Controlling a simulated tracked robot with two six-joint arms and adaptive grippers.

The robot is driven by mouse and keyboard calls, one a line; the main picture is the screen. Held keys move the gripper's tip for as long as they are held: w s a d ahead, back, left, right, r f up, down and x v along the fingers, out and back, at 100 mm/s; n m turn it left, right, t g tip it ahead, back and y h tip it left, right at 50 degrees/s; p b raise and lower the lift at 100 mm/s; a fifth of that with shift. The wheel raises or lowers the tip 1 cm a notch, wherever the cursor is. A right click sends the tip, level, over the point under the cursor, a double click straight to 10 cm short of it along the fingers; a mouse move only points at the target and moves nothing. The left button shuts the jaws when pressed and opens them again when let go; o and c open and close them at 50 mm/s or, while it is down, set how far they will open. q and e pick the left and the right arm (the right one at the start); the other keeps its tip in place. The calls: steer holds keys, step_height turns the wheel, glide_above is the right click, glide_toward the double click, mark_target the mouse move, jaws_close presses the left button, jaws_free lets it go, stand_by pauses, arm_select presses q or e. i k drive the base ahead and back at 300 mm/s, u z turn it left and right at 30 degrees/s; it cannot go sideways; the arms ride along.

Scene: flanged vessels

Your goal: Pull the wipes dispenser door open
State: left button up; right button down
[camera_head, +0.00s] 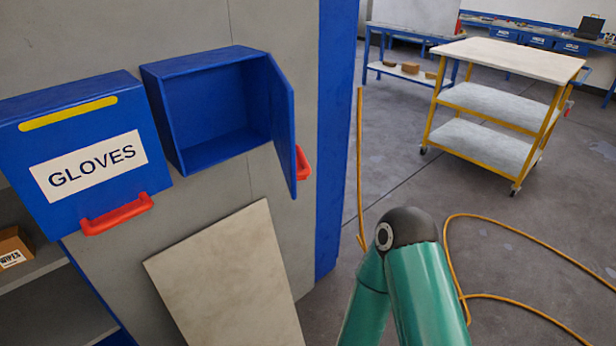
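A blue box dispenser (215,137) is fixed to the grey wall panel, and its inside looks empty. Its door (283,125) is hinged on the right side and stands swung wide open, seen nearly edge-on. A red handle (303,163) shows behind the door, on its outer face. Any label on this door is turned away, so I cannot read whether it is the wipes one. To its left, a second blue dispenser (97,163) marked GLOVES is closed. Neither of my grippers is in view; nothing touches the open door.
A small brown box (14,247) marked WIPES sits on a grey shelf (50,268) at the lower left. A pale board (235,275) leans below the dispensers. A yellow cart (500,100) stands at the right back. An orange hose (530,240) lies on the floor.

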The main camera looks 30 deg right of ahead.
mark_target(295, 167)
steer(key=u, duration=0.9)
steer(key=k, duration=1.35)
steer(key=z, duration=0.6)
steer(key=i, duration=1)
steer(key=u, duration=0.1)
